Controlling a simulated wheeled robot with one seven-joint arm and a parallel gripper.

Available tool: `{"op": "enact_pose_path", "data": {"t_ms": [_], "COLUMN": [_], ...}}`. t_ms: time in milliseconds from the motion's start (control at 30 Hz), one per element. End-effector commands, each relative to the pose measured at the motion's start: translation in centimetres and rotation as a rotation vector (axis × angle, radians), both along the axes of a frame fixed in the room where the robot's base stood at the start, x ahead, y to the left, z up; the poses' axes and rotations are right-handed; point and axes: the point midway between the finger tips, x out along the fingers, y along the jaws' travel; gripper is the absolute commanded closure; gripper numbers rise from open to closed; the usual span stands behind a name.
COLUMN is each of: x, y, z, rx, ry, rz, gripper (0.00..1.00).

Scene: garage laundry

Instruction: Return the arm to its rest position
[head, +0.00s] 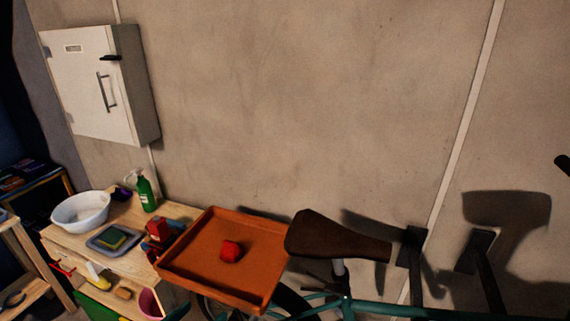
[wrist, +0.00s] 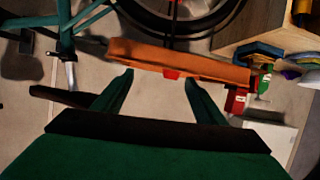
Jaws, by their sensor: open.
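My gripper (wrist: 159,78) shows in the wrist view with its two dark green fingers spread apart and nothing between them. The fingertips point toward an orange tray (wrist: 215,70), with a gap that I cannot judge. A little red (wrist: 171,75) shows at the tray's edge in the wrist view.
A bicycle's brown saddle (head: 335,237) is right of the tray, with dark wall brackets (head: 478,240) beyond. The wooden bench (head: 75,247) holds a white bowl (head: 80,211), green spray bottle (head: 146,194) and small items. A white cabinet (head: 92,90) hangs on the wall.

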Motion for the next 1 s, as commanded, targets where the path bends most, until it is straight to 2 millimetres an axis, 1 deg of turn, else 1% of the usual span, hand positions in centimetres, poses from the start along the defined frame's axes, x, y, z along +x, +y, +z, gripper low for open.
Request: {"op": "enact_pose_path", "data": {"t_ms": [33,267,367,467,567,700,767,900,1000], "x": [0.2,0.7,0.7,0.5,-0.2,-1.8,-2.7,-5.3,-7.5], "y": [-0.5,-2.0,-3.0,-4.4,-5.7,-7.5,-8.2,-9.9,-11.0], "z": [-0.6,-3.4,-5.1,-7.5,-9.9,-13.1,-14.3,-16.7,-18.1], "rx": [-0.015,-0.081,-0.117,-0.156,-0.186,-0.209,-0.212,-0.206,-0.191], "ry": [0.002,0.007,0.012,0.022,0.031,0.041,0.045,0.049,0.047], "rz": [0.008,0.077,0.119,0.174,0.235,0.312,0.341,0.4,0.432], "gripper": [0.34,0.34,0.34,0.34,0.34,0.34,0.34,0.34,0.34]}}
